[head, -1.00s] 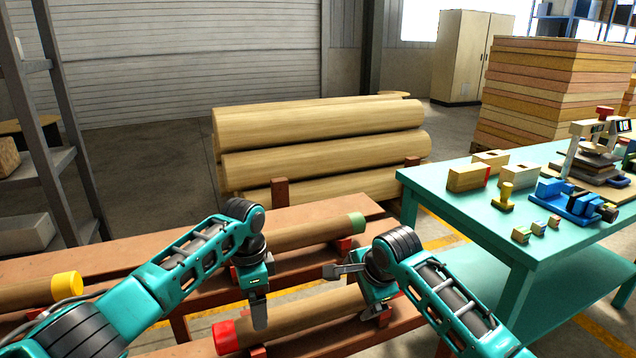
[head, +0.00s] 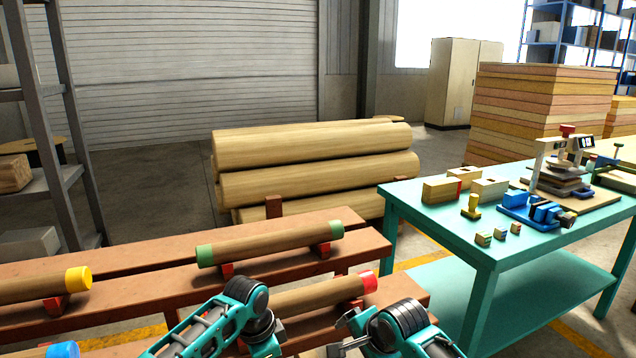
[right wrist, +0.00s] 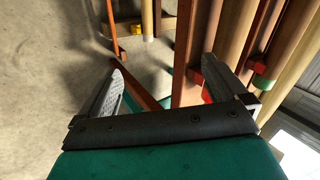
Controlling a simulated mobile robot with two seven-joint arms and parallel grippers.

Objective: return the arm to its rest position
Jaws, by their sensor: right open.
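My two teal arms show at the bottom of the head view. My right gripper (head: 342,335) is open and empty, in front of the log with the red end (head: 325,295) on the front rack. It also shows in the right wrist view (right wrist: 163,68), its two grey fingers spread with nothing between them. My left gripper (head: 268,345) is low, beside the same log; its fingers are cut off by the frame edge, so its opening is hidden.
A log with green ends (head: 270,243) lies on the brown rack (head: 130,275). A yellow-ended log (head: 40,287) lies at left, a blue end (head: 62,350) below it. A teal table (head: 440,222) with tools and blocks stands at right. Large logs (head: 310,145) are stacked behind.

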